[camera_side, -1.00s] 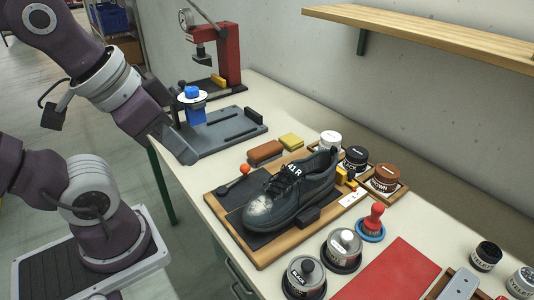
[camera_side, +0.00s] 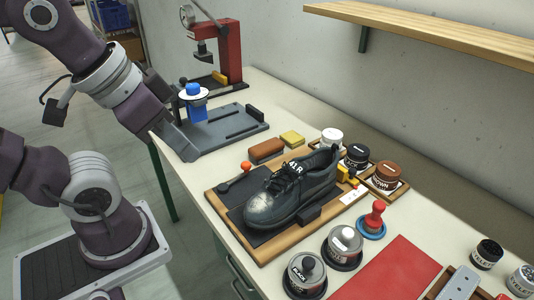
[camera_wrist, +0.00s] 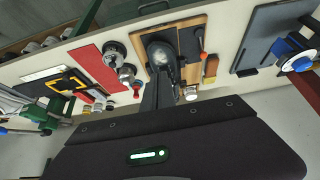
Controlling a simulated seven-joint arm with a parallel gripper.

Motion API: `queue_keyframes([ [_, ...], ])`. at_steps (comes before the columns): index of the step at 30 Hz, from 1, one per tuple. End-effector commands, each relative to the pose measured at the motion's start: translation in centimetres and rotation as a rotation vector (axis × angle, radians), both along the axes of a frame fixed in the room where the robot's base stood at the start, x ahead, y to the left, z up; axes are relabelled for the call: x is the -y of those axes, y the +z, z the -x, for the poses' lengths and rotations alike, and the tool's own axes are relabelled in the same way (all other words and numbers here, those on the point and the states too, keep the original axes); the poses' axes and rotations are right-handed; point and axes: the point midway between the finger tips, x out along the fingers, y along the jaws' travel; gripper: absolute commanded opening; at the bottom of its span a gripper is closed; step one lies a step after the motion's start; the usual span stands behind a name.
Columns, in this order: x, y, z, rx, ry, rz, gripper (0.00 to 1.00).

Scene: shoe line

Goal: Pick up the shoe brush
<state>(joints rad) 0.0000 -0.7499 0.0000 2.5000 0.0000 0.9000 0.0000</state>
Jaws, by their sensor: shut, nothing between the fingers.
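The shoe brush appears to be the brown block (camera_side: 266,150) lying on the bench behind the shoe board, beside a yellow block (camera_side: 292,138). It also shows as a brown patch in the wrist view (camera_wrist: 211,66). My gripper (camera_side: 188,155) is at the left edge of the bench in the side view, apart from the brown block and to its left. Its fingers (camera_wrist: 158,88) look closed together and empty in the wrist view. A black shoe (camera_side: 290,192) sits on the wooden board (camera_side: 262,260).
A grey fixture plate (camera_side: 225,130) with a blue-knobbed part (camera_side: 193,90) lies close to my gripper. A red press (camera_side: 229,50) stands behind. Polish jars (camera_side: 385,177), round tins (camera_side: 342,243) and a red-handled stamp (camera_side: 375,215) surround the board. A shelf (camera_side: 430,35) overhangs the back.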

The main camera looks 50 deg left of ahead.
Motion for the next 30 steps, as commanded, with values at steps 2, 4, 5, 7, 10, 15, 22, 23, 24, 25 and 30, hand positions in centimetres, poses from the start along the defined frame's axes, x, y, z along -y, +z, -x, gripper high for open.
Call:
queue_keyframes([
  [2, 0.00, 0.00, 0.00, 0.000, 0.000, 0.000, 0.00],
  [4, 0.00, 0.00, 0.00, 0.000, 0.000, 0.000, 0.00],
  [5, 0.00, 0.00, 0.00, 0.000, 0.000, 0.000, 0.00],
  [7, 0.00, 0.00, 0.00, 0.000, 0.000, 0.000, 0.00],
  [10, 0.00, 0.00, 0.00, 0.000, 0.000, 0.000, 0.00],
  [15, 0.00, 0.00, 0.00, 0.000, 0.000, 0.000, 0.14],
  [22, 0.00, 0.00, 0.00, 0.000, 0.000, 0.000, 0.59],
  [23, 0.00, 0.00, 0.00, 0.000, 0.000, 0.000, 0.65],
  [24, 0.00, 0.00, 0.00, 0.000, 0.000, 0.000, 0.73],
  [25, 0.00, 0.00, 0.00, 0.000, 0.000, 0.000, 0.73],
  [30, 0.00, 0.00, 0.00, 0.000, 0.000, 0.000, 0.73],
])
